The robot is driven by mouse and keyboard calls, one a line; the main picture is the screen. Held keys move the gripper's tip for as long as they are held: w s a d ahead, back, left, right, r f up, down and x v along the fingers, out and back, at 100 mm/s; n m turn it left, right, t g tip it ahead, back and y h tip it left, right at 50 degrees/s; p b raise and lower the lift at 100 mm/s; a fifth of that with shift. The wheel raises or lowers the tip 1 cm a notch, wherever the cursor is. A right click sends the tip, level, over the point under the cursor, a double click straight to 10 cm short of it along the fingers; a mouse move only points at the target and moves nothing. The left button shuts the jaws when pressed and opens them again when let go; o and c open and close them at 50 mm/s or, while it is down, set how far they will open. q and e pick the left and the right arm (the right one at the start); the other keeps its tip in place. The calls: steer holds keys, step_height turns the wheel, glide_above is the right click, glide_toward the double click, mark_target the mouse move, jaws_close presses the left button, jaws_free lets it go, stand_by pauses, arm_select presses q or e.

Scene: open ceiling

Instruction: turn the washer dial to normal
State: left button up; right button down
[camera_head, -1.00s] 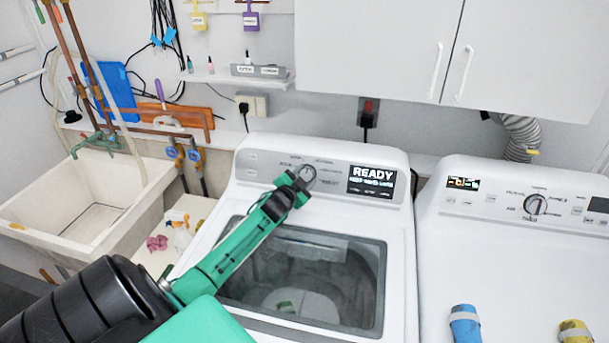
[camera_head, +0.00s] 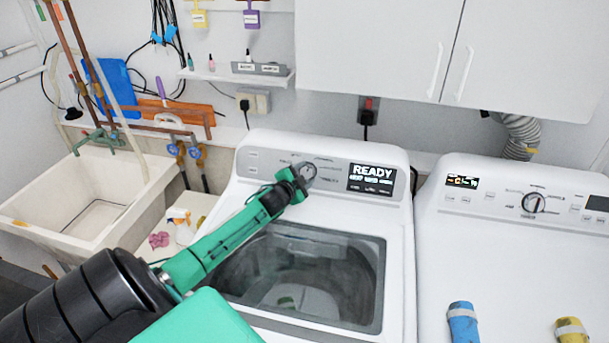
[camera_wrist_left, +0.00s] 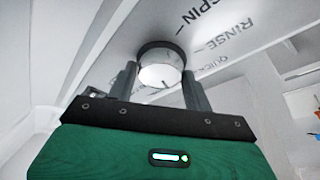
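The washer dial (camera_head: 308,171) is a round silver knob on the back panel of the white top-load washer (camera_head: 398,215). My left gripper (camera_head: 302,176) is at the dial in the head view and partly covers it. In the left wrist view, the dial (camera_wrist_left: 160,66) sits between my two dark fingertips, which appear to meet its sides. Printed words such as RINSE and SPIN show beside it; the word normal cannot be read. The display (camera_head: 371,179) reads READY. My right gripper is out of view.
A second white machine (camera_head: 510,255) with its own knob (camera_head: 534,203) stands on the right. A blue cylinder (camera_head: 463,323) and a yellow one (camera_head: 572,331) show at its front. A sink (camera_head: 35,215) is on the left, and cabinets (camera_head: 380,50) hang above.

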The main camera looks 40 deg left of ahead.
arm_select(q)
steer(key=o, duration=0.3)
steer(key=shift+s+d+f+b, duration=0.15)
steer(key=shift+s+b, duration=0.15)
steer(key=shift+s, duration=0.35)
steer(key=b+v, duration=0.3)
steer(key=v, duration=0.9)
steer(key=shift+s+r+b, duration=0.25)
steer(key=shift+b, duration=0.05)
